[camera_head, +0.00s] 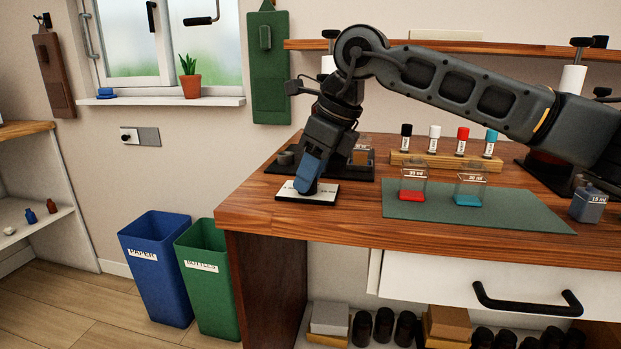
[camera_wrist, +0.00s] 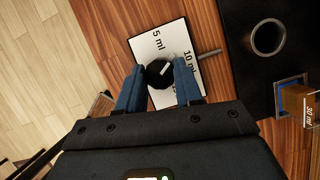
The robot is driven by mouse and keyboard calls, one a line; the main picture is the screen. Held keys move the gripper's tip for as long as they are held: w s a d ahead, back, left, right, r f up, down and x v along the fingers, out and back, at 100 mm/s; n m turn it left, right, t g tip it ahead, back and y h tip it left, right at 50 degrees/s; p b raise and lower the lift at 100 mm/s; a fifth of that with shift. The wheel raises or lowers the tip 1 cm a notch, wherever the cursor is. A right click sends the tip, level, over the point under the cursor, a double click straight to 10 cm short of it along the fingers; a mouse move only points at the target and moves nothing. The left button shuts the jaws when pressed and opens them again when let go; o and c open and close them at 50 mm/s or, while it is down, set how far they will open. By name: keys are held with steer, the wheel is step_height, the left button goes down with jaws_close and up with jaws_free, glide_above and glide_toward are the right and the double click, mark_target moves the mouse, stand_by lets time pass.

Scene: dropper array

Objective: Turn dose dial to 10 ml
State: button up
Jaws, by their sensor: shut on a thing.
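The dose dial (camera_wrist: 158,73) is a round black knob on a white plate (camera_wrist: 150,48) marked "5 ml" and "10 ml". A third label is mostly hidden by my right finger. A white mark on the dial slants up and to the right, roughly toward the 10 ml side; its exact setting is hard to tell. My gripper (camera_wrist: 159,82) is shut on the dial, with a blue finger on either side. In the head view, my gripper (camera_head: 306,184) points down over the plate (camera_head: 322,197) near the table's left edge, hiding the dial.
A black stand with a ring (camera_wrist: 268,38) is right of the plate in the wrist view. A green mat (camera_head: 520,212) holds a red-filled bottle (camera_head: 412,185) and a blue-filled bottle (camera_head: 469,189). Behind it, a wooden rack (camera_head: 440,161) holds several capped vials.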

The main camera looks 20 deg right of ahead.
steer(key=m+b, duration=0.1)
steer(key=m, duration=0.1)
steer(key=m+h+b, duration=0.1)
steer(key=m, duration=0.1)
steer(key=shift+s+f+t+h+b, duration=0.1)
steer(key=shift+f+t+h+b, duration=0.05)
steer(key=shift+t+h+b, duration=0.2)
steer(key=shift+a+m+h+b, duration=0.1)
steer(key=shift+m+h+b, duration=0.25)
steer(key=shift+m+b, duration=0.7)
steer(key=shift+m, duration=0.45)
steer(key=o, duration=1)
steer(key=shift+r, duration=0.2)
steer(key=p+v, duration=0.1)
steer(key=v, duration=0.6)
steer(key=shift+s+r+p, duration=0.3)
steer(key=shift+p, duration=0.05)
